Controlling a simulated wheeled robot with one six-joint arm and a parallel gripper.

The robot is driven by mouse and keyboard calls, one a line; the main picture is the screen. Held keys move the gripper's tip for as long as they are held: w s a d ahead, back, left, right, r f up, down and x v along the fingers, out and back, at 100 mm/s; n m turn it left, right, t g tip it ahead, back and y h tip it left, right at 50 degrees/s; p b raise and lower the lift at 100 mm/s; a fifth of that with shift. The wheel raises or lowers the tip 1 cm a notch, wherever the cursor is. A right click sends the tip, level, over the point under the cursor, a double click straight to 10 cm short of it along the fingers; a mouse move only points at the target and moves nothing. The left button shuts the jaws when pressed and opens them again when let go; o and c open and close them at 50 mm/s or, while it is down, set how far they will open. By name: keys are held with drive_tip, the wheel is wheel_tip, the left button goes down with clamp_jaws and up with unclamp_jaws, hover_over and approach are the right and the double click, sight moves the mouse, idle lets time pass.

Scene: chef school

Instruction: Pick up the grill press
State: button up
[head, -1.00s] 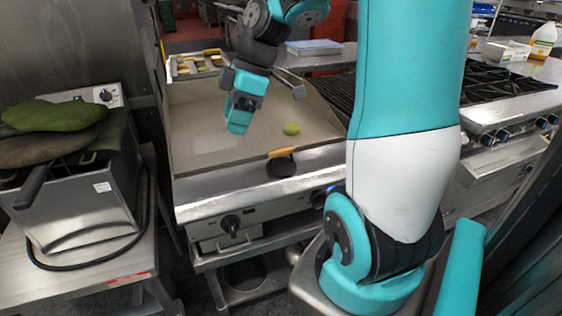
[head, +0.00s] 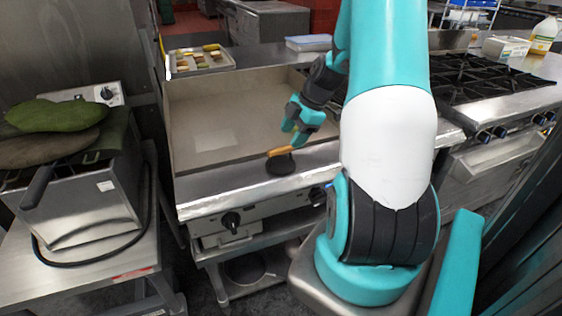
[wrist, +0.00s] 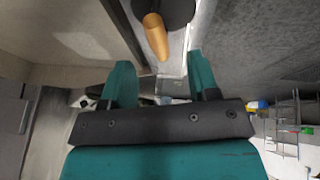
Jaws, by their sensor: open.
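The grill press (head: 281,163), a dark round plate with a tan wooden handle, sits on the front steel ledge of the griddle in the head view. In the wrist view, its wooden handle (wrist: 155,36) shows at the top centre, beyond my fingertips, with part of the dark plate behind it. My gripper (head: 294,138) is open and empty. In the head view it is just above and to the right of the handle. In the wrist view its two teal fingers (wrist: 160,75) are apart, with the handle lying ahead of the gap and not between them.
The flat griddle (head: 215,105) has a raised back and side wall around it. A tray of food pieces (head: 200,60) stands behind it. A burner range (head: 485,80) is at the right, and a fryer (head: 85,205) with green cloths at the left.

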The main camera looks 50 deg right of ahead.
sight(283, 147)
drive_tip(key=p+x, duration=0.1)
drive_tip(key=x, duration=0.5)
drive_tip(key=shift+w+a+f+p, duration=0.15)
drive_tip(key=shift+w+f+p, duration=0.1)
drive_tip(key=shift+p, duration=0.05)
drive_tip(key=shift+c, duration=0.2)
clamp_jaws()
